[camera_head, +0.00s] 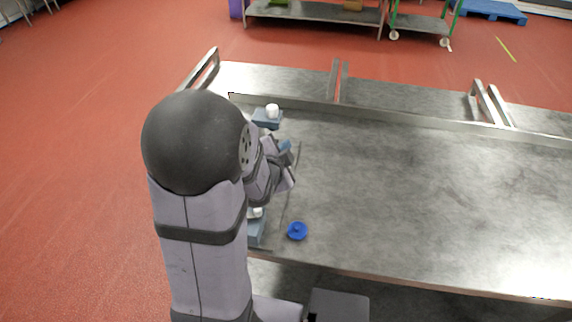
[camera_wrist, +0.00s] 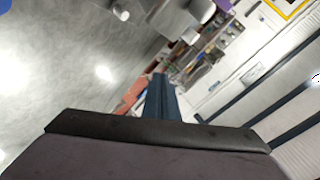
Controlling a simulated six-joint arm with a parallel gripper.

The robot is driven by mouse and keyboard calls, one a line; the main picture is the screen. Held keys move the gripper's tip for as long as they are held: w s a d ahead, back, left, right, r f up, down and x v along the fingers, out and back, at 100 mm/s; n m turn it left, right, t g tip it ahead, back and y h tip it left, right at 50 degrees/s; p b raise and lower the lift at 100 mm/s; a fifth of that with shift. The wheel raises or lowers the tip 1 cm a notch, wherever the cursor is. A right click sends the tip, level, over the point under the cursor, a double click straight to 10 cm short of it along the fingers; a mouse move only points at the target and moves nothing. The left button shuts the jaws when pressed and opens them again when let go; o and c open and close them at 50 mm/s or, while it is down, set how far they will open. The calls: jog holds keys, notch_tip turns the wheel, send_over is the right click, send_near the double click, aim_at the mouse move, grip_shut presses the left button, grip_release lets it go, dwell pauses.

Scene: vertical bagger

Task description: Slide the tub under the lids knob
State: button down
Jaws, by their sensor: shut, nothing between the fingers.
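A small round blue lid with a knob (camera_head: 297,231) lies on the steel table near its front edge, right of my arm. A sliver of blue also shows at the top left corner of the wrist view; I cannot tell what it is. My gripper (camera_wrist: 160,80) appears in the wrist view as dark blue fingers closed together, with nothing between them. In the head view my arm hides much of the table's left end and the fingers are not clear. I cannot make out a tub for certain; it may be hidden behind my arm.
A blue-grey block with a white cylinder on top (camera_head: 268,115) stands at the table's back left. A similar block (camera_head: 257,230) stands at the front left, partly behind my arm. The steel table (camera_head: 420,190) is clear to the right. A raised rail runs along its back.

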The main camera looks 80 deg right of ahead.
jog(key=s+a+f+m+t, duration=0.1)
jog(key=a+f, duration=0.1)
jog(key=f, duration=0.4)
jog(key=s+a+f+m+t+y, duration=0.1)
jog(key=a+f+m+t, duration=0.1)
jog(key=f, duration=0.5)
jog(key=shift+s+a+f+t, duration=0.3)
jog(key=shift+a, duration=0.4)
jog(key=shift+f+b, duration=0.1)
jog(key=shift+b, duration=0.3)
jog(key=b+x, duration=1)
jog(key=shift+w+d+f+b, duration=0.1)
jog(key=shift+d+f+b, duration=0.05)
jog(key=shift+f+b, duration=0.2)
jog(key=shift+w+d+r, duration=0.1)
jog(key=shift+w+d, duration=0.05)
jog(key=shift+d, duration=0.35)
jog(key=shift+w+d+r, duration=0.1)
jog(key=shift+d+r, duration=0.05)
jog(key=shift+d, duration=0.35)
jog(key=shift+w+d, duration=0.15)
jog(key=shift+d, duration=0.55)
